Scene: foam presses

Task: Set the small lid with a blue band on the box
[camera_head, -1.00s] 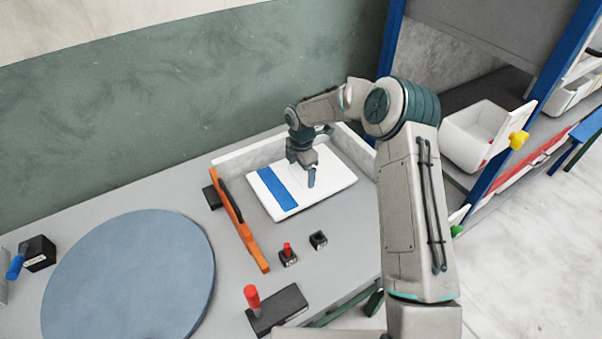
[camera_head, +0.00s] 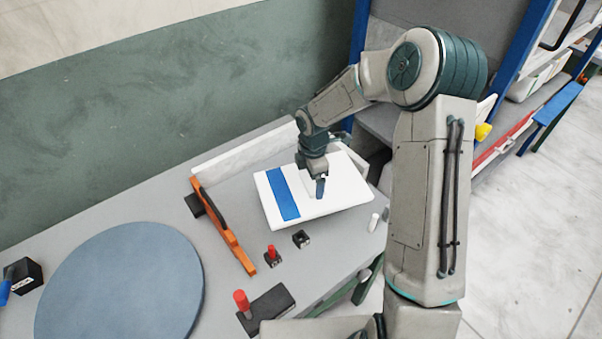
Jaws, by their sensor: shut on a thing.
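The white lid with a blue band (camera_head: 284,195) is at the back of the grey table, in front of the low pale wall. My gripper (camera_head: 320,188) points down at the lid's right part and is shut on it; the grip point itself is mostly hidden by the fingers. The lid appears slightly tilted, and I cannot tell how far it is above the table. The box is not clearly in view; my arm covers much of the shelf area at the right.
An orange bar (camera_head: 222,226) lies left of the lid. Red-knobbed blocks (camera_head: 272,257) (camera_head: 266,308) and a small black block (camera_head: 302,239) stand in front. A large blue-grey disc (camera_head: 120,285) fills the table's left. Blue-framed shelves (camera_head: 531,50) with a yellow knob (camera_head: 483,131) are behind my arm.

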